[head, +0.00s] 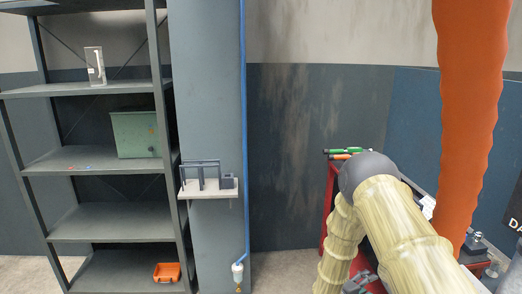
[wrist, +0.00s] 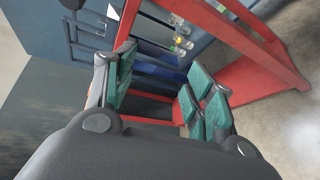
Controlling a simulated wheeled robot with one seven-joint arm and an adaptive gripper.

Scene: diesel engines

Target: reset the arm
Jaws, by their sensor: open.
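My gripper (wrist: 163,66) shows in the wrist view with its teal-padded fingers spread apart and nothing between them. In the head view only a small grey part of my gripper (head: 362,283) shows at the bottom edge, partly hidden by my arm. My cream-coloured arm bends at a dark joint at the lower right and reaches down in front of a red cart (head: 331,190). The red frame also fills the upper right of the wrist view (wrist: 235,40).
A grey shelf unit (head: 110,163) stands at the left, holding a green box (head: 135,134), a clear item (head: 95,65) and an orange bin (head: 166,272). A small wall shelf (head: 208,189) is on the pillar. A thick orange hose (head: 468,110) hangs at the right. Dark wall space lies between.

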